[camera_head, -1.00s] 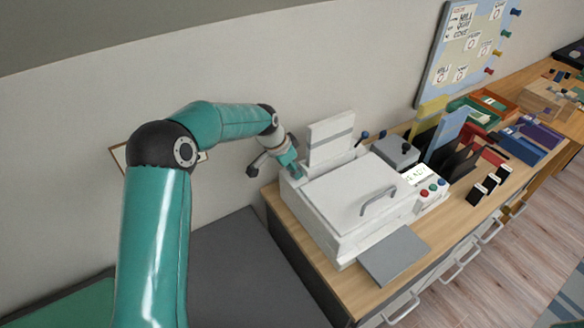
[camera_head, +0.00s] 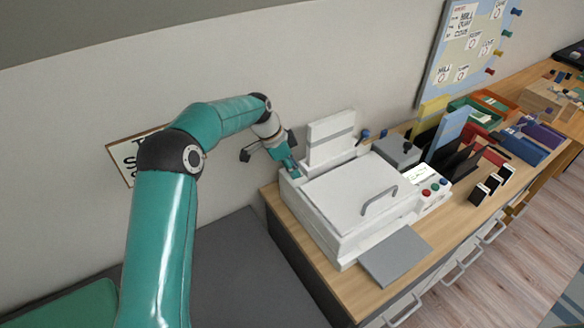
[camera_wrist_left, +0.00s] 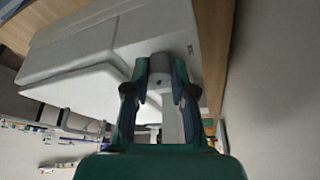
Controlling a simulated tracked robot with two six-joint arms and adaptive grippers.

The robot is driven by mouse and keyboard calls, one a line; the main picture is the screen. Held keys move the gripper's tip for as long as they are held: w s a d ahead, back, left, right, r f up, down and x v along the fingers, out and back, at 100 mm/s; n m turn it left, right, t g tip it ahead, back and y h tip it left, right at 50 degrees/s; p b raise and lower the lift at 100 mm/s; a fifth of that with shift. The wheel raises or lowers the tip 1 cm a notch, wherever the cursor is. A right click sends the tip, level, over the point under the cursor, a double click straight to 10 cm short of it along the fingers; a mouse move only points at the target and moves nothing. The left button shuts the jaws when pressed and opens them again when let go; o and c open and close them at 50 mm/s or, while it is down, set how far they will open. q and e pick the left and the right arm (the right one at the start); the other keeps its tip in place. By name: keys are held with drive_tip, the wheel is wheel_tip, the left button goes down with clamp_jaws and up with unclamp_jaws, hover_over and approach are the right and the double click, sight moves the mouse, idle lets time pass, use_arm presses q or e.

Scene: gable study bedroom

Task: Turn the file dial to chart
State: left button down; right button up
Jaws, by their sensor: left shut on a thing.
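A white copier-like machine (camera_head: 352,190) with a handled lid stands on the wooden desk. My left gripper (camera_head: 291,168) is at its rear left corner, pointing down. In the left wrist view, a round grey knob, apparently the file dial (camera_wrist_left: 159,70), sits between the two fingers, and the gripper is shut on it. In the head view my gripper hides the dial. A small white display (camera_head: 421,174) on the machine's right side carries dark text too small to read surely. My right gripper is not in view.
An upright white panel (camera_head: 331,138) rises behind the lid, close to my gripper. A grey plate (camera_head: 395,257) lies in front. File holders and trays fill the desk further right. A wall board (camera_head: 463,50) hangs behind.

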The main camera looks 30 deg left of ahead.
use_arm(q)
drive_tip(key=shift+w+a+r, duration=0.1)
drive_tip(key=shift+w+a, duration=0.05)
drive_tip(key=c, duration=1)
unclamp_jaws()
drive_tip(key=v, duration=1.2)
